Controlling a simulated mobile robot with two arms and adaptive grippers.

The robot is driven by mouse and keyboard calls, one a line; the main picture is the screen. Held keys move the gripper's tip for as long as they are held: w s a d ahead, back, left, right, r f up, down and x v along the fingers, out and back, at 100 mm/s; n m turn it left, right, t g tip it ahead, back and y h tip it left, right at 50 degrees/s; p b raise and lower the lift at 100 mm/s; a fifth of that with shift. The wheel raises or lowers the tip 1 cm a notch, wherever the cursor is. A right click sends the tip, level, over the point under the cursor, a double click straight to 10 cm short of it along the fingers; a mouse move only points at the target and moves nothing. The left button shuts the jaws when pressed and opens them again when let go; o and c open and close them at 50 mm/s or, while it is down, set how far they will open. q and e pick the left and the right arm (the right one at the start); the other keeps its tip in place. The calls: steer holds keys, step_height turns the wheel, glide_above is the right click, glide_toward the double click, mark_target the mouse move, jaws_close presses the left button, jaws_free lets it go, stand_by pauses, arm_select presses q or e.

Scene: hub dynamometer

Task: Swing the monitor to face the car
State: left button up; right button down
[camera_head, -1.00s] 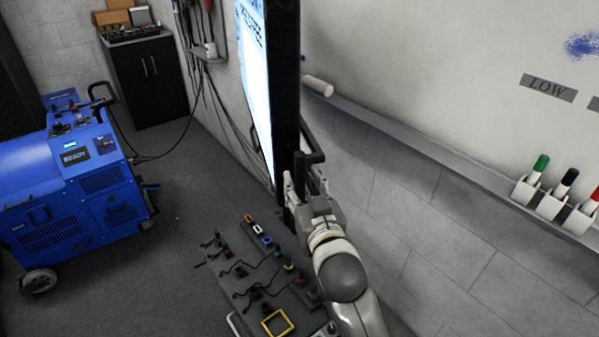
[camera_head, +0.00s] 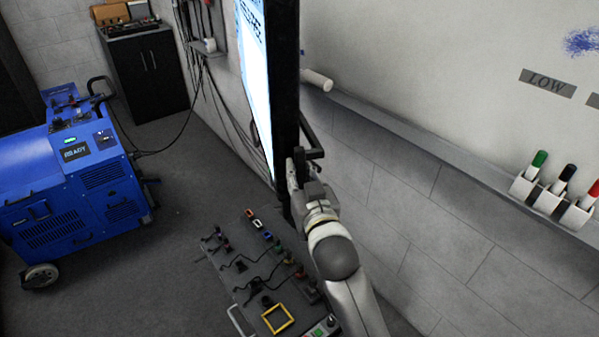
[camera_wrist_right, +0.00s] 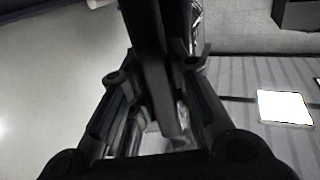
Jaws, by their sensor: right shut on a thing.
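The monitor (camera_head: 284,85) is a tall dark-edged panel seen nearly edge-on in the head view. Its lit white and blue screen faces left. A dark bar handle (camera_head: 311,140) stands out from its right edge. My right gripper (camera_head: 297,172) is at the lower part of this edge, just under the visible handle loop. In the wrist view a dark bar (camera_wrist_right: 160,75) runs between the fingers, and the right gripper is shut on it; it looks like the monitor's handle. The fingers hide the exact contact. My left gripper is not in view. No car is clearly visible.
A blue wheeled machine (camera_head: 70,180) stands at the left. A wall ledge (camera_head: 400,137) with marker holders (camera_head: 546,200) runs along the right. A black cabinet (camera_head: 147,78) stands at the back. The floor between is clear.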

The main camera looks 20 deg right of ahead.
steer(key=d+p, duration=0.2)
steer(key=d, duration=1.5)
steer(key=shift+w+d+p, duration=0.15)
steer(key=shift+d+p, duration=0.2)
steer(key=shift+d, duration=0.05)
steer(key=c, duration=1.3)
jaws_free()
steer(key=shift+a, duration=0.1)
steer(key=s, duration=1.2)
steer(key=shift+a, duration=0.15)
